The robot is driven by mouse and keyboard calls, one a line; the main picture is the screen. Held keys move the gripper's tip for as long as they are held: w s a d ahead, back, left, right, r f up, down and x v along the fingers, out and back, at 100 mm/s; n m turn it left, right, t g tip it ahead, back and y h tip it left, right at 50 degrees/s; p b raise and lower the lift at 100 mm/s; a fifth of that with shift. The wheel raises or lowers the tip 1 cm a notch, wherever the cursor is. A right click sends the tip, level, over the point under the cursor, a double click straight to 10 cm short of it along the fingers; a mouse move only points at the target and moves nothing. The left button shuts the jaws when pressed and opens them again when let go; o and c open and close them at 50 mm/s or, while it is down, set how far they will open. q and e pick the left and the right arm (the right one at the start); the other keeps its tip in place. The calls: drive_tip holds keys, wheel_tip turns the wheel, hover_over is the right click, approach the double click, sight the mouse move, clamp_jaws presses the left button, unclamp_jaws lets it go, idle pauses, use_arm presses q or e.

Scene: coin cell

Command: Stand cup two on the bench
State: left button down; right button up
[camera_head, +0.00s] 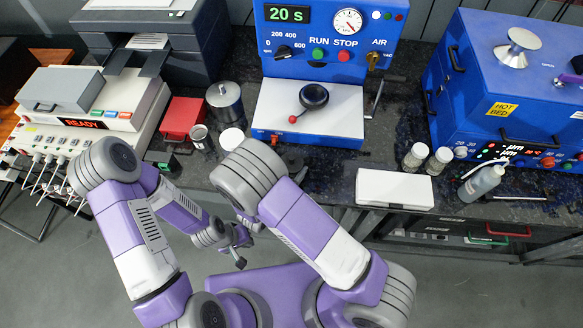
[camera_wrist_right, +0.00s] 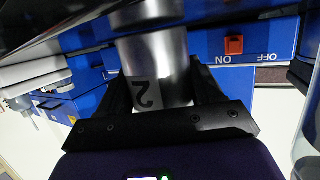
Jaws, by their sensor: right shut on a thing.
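The wrist picture is upside down, and the cup appears upright. Whether its base touches the bench is unclear. In the head view, my right arm hides this gripper and cup. My left gripper (camera_head: 238,250) hangs in front of the bench (camera_head: 325,180), apart from the objects there; its fingers are too small to read.
The blue press (camera_head: 325,130) stands behind; its red switch (camera_wrist_right: 234,45) shows near cup two. Another metal cup (camera_head: 202,142), a white-topped jar (camera_head: 231,138) and a lidded metal pot (camera_head: 225,103) stand left. Right are a white box (camera_head: 394,188), small jars (camera_head: 416,155) and a bottle (camera_head: 480,186).

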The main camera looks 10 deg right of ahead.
drive_tip(key=o, duration=1.3)
drive_tip(key=shift+f, duration=0.1)
drive_tip(key=shift+r, duration=0.25)
drive_tip(key=p+v, duration=0.1)
drive_tip(key=v, duration=0.6)
drive_tip(key=shift+s+a, duration=0.15)
drive_tip(key=shift+s, duration=0.1)
